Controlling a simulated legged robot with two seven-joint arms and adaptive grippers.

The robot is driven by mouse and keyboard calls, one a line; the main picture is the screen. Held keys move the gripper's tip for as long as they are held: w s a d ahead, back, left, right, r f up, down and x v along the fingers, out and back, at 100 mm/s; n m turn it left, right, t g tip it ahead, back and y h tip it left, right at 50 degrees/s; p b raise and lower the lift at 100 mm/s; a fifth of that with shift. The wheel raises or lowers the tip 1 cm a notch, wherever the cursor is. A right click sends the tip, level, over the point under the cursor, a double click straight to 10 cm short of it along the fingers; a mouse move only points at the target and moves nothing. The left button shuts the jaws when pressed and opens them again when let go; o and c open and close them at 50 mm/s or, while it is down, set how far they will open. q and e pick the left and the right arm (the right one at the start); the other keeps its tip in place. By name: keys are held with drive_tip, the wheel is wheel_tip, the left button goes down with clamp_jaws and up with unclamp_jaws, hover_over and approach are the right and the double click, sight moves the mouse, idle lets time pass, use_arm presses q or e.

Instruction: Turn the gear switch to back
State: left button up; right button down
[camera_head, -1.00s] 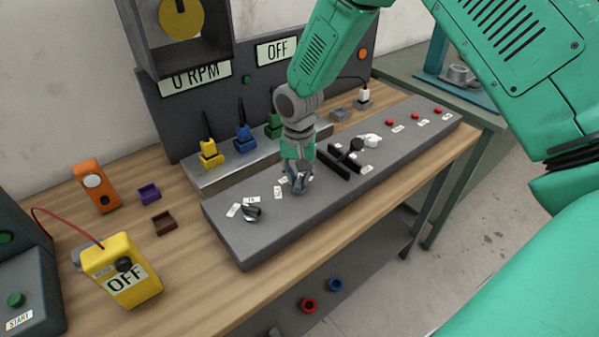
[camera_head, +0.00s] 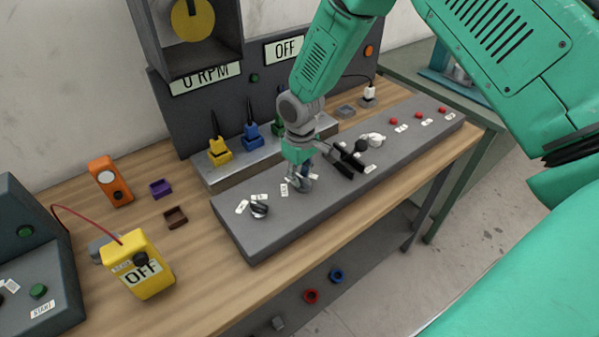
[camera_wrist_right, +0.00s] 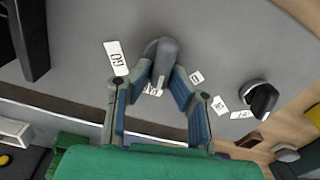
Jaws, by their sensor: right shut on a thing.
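My right gripper (camera_head: 302,184) is over the grey control panel (camera_head: 262,232), its fingers closed around a small grey rotary knob. In the right wrist view the knob (camera_wrist_right: 163,58) stands between the fingertips of the right gripper (camera_wrist_right: 157,80), with small labels around it, one reading 60. A second dark knob (camera_head: 260,210) with its own labels sits free at the panel's left end; it also shows in the wrist view (camera_wrist_right: 262,98). I cannot tell from the labels which knob is the gear switch. My left gripper is out of view.
Red buttons (camera_head: 393,121) lie farther right. Yellow (camera_head: 220,152) and blue plugs stand behind. A yellow OFF box (camera_head: 142,270) is at left.

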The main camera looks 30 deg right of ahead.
drive_tip(key=n, duration=0.3)
drive_tip(key=n+p, duration=0.1)
drive_tip(key=n, duration=0.1)
drive_tip(key=shift+s+a+n, duration=0.1)
drive_tip(key=shift+s+n, duration=0.2)
drive_tip(key=shift+s, duration=0.05)
drive_tip(key=shift+r+n+p, duration=0.1)
drive_tip(key=shift+n+p, duration=0.3)
drive_tip(key=shift+n, duration=1.8)
drive_tip(key=c, duration=1.5)
unclamp_jaws()
drive_tip(key=shift+c, duration=0.2)
drive_tip(key=shift+s, duration=0.15)
